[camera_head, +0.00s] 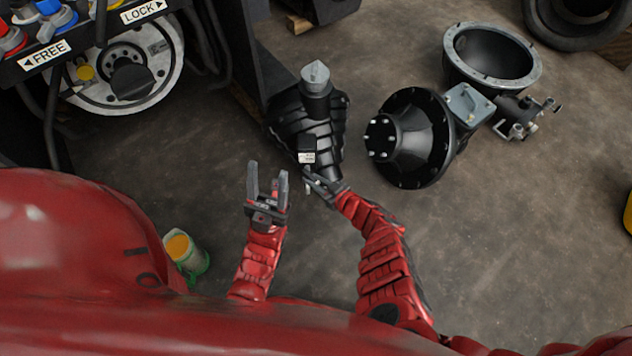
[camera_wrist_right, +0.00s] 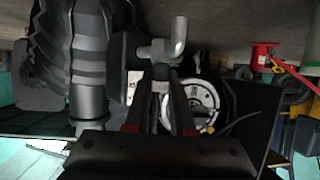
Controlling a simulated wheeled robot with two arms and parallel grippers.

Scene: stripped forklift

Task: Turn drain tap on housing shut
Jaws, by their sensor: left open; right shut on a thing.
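The housing (camera_head: 322,132) is a black ribbed body with a grey pointed cap (camera_head: 315,74), standing on the floor in the middle of the head view. The drain tap (camera_wrist_right: 172,48) is a grey metal elbow in the right wrist view, beside the dark ribbed body (camera_wrist_right: 92,50). My right gripper (camera_head: 309,179) is at the near end of the housing; in the wrist view its fingers (camera_wrist_right: 160,88) are shut on the tap's grey lower part. The fingers partly hide this grip. My left gripper (camera_head: 267,176) is open and empty, left of the right one.
A black flanged hub (camera_head: 410,138) and a black bowl-shaped casing (camera_head: 492,55) lie to the right. A wheel (camera_head: 155,82) and a panel with FREE and LOCK labels (camera_head: 45,56) are upper left. Floor at lower right is clear.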

